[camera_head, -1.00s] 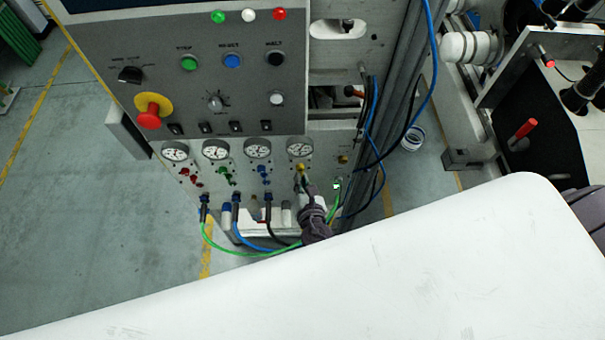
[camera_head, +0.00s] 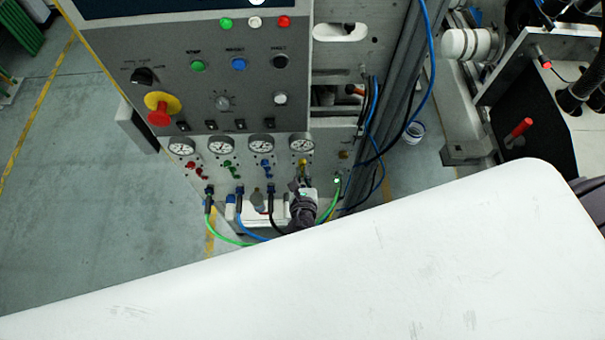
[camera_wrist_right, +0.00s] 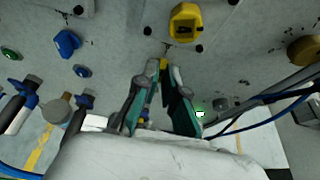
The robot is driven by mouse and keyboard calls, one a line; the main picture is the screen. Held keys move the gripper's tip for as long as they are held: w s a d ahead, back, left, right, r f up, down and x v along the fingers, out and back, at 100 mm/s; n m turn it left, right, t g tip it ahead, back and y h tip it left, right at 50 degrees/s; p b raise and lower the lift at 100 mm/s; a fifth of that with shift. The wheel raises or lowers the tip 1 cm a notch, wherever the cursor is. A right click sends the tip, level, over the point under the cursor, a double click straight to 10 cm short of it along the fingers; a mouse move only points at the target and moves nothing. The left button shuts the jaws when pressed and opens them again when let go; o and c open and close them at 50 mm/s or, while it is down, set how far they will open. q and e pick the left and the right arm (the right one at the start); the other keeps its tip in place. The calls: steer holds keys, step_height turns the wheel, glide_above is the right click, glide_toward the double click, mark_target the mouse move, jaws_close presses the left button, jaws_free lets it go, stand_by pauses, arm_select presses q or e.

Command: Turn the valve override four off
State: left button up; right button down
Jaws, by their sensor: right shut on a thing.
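The control panel carries a row of valve knobs under several round gauges. Below the fourth gauge (camera_head: 302,146) is a yellow knob (camera_head: 303,163); it shows large in the right wrist view (camera_wrist_right: 185,22). Just below it there is a small yellow knob (camera_wrist_right: 163,63). My right gripper (camera_head: 302,182) is at the lower panel below the fourth gauge. In the right wrist view its fingers (camera_wrist_right: 164,74) are closed around the small yellow knob, mostly hiding it. Which way that knob is set cannot be told. My left gripper is not in view.
Red (camera_head: 197,170), green (camera_head: 232,168) and blue (camera_head: 267,168) knobs sit left of the yellow ones. Green and blue hoses (camera_head: 222,236) hang below the panel. A small green light (camera_head: 337,181) and cables are close on the gripper's right. A red mushroom button (camera_head: 159,114) sticks out upper left.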

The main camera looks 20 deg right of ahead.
steer(key=shift+w+r, duration=0.1)
steer(key=c, duration=1.3)
jaws_free()
steer(key=shift+c, duration=0.2)
steer(key=shift+o, duration=0.3)
steer(key=shift+s+a, duration=0.1)
steer(key=shift+s, duration=0.25)
steer(key=v, duration=1.1)
